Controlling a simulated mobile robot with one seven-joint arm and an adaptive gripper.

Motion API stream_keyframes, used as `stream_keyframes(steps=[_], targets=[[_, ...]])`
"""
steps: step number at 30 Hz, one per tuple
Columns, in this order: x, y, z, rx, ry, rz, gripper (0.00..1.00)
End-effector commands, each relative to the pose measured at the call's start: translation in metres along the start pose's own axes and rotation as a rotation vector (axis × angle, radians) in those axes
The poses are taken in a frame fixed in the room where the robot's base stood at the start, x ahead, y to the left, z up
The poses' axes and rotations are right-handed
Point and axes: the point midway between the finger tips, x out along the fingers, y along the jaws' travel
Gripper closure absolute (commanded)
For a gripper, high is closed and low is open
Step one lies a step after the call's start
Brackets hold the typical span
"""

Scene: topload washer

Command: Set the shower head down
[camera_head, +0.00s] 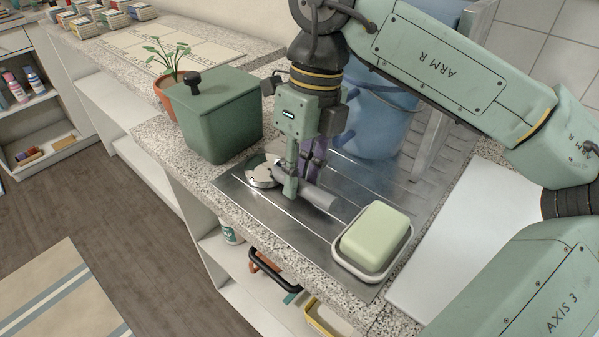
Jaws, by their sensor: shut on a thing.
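The shower head (262,172) has a pale, round, disc-like face at the left of my gripper. A grey cylindrical handle (319,197) shows on the right of the fingers and appears to be part of it. My gripper (298,185) points down and is shut on the shower head, with a finger hiding its middle. The shower head is low over the ribbed metal drainboard (290,225). I cannot tell whether it touches the metal.
A green lidded box (215,115) and a potted plant (170,75) stand at the left. A green soap bar in a white dish (342,262) is at the front right. A blue bucket (375,120) and something purple (320,150) are behind my gripper. Bare drainboard lies in front.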

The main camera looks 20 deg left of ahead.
Motion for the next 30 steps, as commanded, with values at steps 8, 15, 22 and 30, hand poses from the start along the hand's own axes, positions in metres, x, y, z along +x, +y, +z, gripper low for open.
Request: stream_keyframes(steps=[8,15,22,30], targets=[[0.003,-0.001,0.000,0.000,0.001,0.000,0.79],[0.003,0.000,0.000,-0.001,0.001,0.000,0.63],[0.003,0.000,0.000,-0.001,0.001,0.000,0.61],[-0.012,0.000,0.000,0.001,0.000,-0.001,0.61]])
